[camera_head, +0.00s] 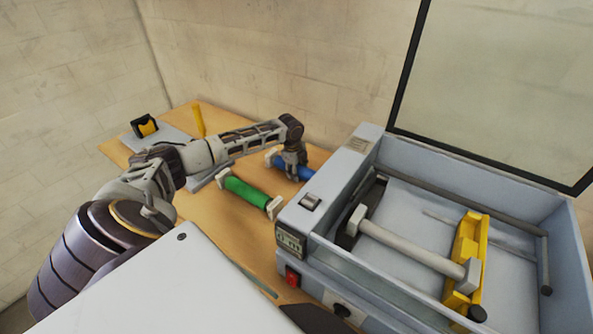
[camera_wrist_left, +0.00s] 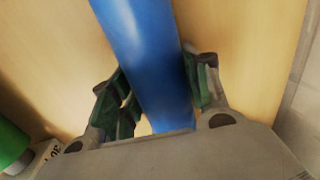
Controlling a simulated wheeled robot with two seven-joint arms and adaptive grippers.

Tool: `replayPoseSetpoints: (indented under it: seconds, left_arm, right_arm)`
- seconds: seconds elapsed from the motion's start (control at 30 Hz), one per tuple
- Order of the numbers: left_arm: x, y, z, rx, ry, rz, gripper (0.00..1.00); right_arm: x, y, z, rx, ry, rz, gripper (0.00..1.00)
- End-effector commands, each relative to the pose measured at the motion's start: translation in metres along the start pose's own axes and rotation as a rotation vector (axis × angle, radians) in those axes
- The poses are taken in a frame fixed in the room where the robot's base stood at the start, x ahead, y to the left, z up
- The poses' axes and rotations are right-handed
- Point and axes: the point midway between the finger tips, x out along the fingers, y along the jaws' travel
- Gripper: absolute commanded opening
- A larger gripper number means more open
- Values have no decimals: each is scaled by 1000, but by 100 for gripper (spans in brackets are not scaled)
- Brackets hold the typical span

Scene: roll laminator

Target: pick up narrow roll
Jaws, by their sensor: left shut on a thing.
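A blue roll (camera_head: 307,174) lies on the wooden table beside the laminator, with a pale end piece at its far left end. My left gripper (camera_head: 292,172) reaches down over it from above. In the left wrist view the blue roll (camera_wrist_left: 140,45) runs between the two green-padded fingers, which are shut on it. The wood surface shows close behind it; I cannot tell whether the roll is lifted. A green roll (camera_head: 246,191) with pale square ends lies nearer, apart from the gripper. My right gripper is not in view.
The grey laminator (camera_head: 360,142) stands open at the right, holding a pale roller (camera_head: 410,246) and a yellow bracket (camera_head: 468,250). Its clear lid (camera_head: 500,80) stands raised behind. A yellow-and-black tape dispenser (camera_head: 146,126) and a yellow stick (camera_head: 198,119) are at the table's far left.

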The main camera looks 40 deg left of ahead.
Motion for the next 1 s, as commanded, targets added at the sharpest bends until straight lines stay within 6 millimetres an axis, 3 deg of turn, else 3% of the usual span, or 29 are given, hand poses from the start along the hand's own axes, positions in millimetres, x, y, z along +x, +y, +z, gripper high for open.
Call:
replayPoseSetpoints:
  seconds: [0.03, 0.13, 0.57, 1.0]
  left_arm:
    - [0, 0, 0, 0, 0, 1, 21]
    - [0, 0, 0, 0, 0, 1, 8]
    - [-7, -2, 0, -1, 0, -3, 7]
    - [-60, -14, 0, -1, 0, -5, 7]
  right_arm:
    - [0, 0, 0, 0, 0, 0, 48]
    - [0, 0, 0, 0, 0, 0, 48]
    - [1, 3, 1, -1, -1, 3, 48]
    - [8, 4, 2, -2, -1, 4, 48]
